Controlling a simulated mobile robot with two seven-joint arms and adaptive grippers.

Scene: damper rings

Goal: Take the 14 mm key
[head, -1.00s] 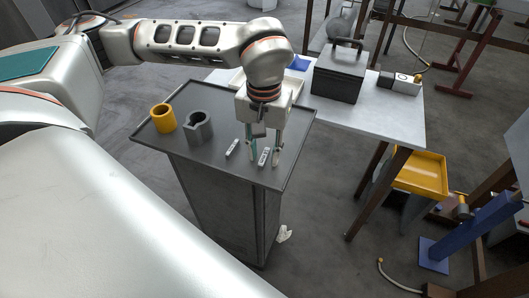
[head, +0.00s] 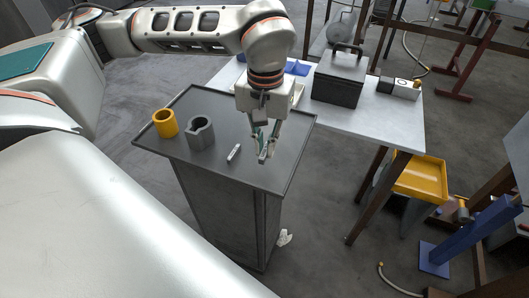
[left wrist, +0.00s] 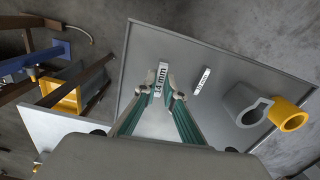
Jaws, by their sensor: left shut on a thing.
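The 14 mm key (left wrist: 161,80), a small pale bar with "14mm" printed on it, is between the fingertips of my left gripper (left wrist: 163,92) in the left wrist view. The gripper is shut on it. In the head view the left gripper (head: 264,150) points down over the right part of the grey cart top, with the key (head: 263,156) at its tips, seemingly a little above the surface. A second small key (head: 233,154) lies flat to the left of it; it also shows in the left wrist view (left wrist: 201,82), its label too small to read surely. My right gripper is not in view.
On the grey cart (head: 180,110) stand a yellow ring (head: 165,123) and a grey slotted ring (head: 200,134), left of the keys. A light table (head: 390,128) behind holds a dark toolbox (head: 339,78). A yellow tray (head: 420,178) is at the right.

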